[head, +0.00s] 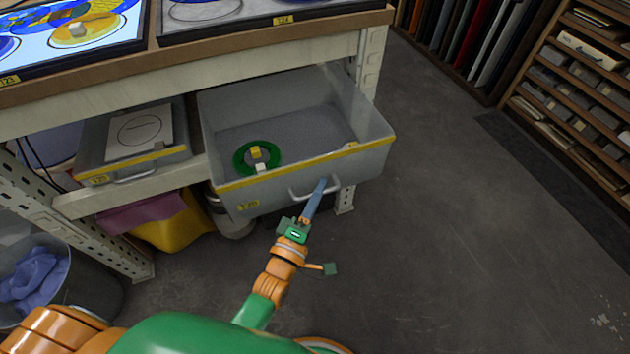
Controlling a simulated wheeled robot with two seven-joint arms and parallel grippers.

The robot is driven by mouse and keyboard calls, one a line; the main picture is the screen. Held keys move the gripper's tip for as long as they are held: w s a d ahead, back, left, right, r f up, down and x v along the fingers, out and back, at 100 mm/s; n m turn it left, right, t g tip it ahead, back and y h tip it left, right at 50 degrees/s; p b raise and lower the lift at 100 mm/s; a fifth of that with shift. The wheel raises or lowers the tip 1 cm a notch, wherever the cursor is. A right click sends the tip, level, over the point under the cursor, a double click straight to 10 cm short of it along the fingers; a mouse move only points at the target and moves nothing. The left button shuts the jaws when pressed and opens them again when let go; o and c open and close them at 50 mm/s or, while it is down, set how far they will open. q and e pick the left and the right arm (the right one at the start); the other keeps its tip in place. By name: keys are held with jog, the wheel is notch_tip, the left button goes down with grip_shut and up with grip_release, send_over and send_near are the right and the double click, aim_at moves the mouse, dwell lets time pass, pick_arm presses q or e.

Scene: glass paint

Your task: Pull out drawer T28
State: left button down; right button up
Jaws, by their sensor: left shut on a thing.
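Drawer T28 (290,180) is a grey drawer with a yellow front edge, under the workbench. It stands well out from the bench, and its inside shows. A green ring (239,158) with small blocks lies on its floor at the left. The drawer's metal bar handle (300,194) is on its front face. My left gripper (322,188) is shut on the handle near its right end; the fingertips are small in the picture. My right gripper is not in view.
The workbench (250,62) carries lit panels above. A bin with blue cloth (35,272) stands at lower left. Shelves (580,75) stand at right; the floor (470,230) between is clear.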

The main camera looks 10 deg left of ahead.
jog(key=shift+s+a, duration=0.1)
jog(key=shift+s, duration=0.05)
pick_arm(q)
jog(key=c, duration=1.2)
grip_release()
jog(key=shift+o, duration=0.2)
jog(key=v, duration=0.7)
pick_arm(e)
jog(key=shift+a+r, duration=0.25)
pick_arm(q)
jog(key=shift+s, duration=0.1)
